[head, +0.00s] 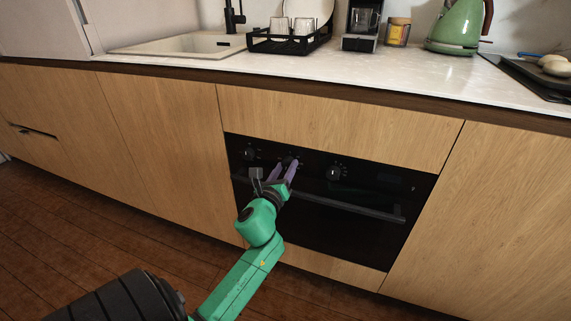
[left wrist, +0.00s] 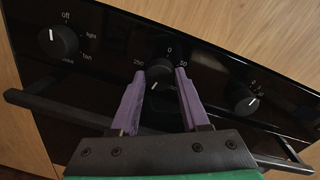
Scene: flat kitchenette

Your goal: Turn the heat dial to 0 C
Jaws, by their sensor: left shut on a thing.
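The heat dial (left wrist: 160,70) is the middle black knob on the oven's panel, with 0 printed above it, 250 at its left and 50 at its right. Its white mark points down and slightly left, away from the 0. My left gripper (left wrist: 161,76) has its purple fingers on either side of this dial and is shut on it. In the head view my left gripper (head: 285,166) reaches the panel from below, and its fingers partly hide the dial. My right gripper is in neither view.
A dial marked Off, light and fan (left wrist: 58,41) is on the left, and another dial (left wrist: 242,99) is on the right. The oven handle (head: 352,205) runs below the panel, close under my gripper. The worktop (head: 400,75) above holds a green kettle (head: 460,27) and a dish rack (head: 288,44).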

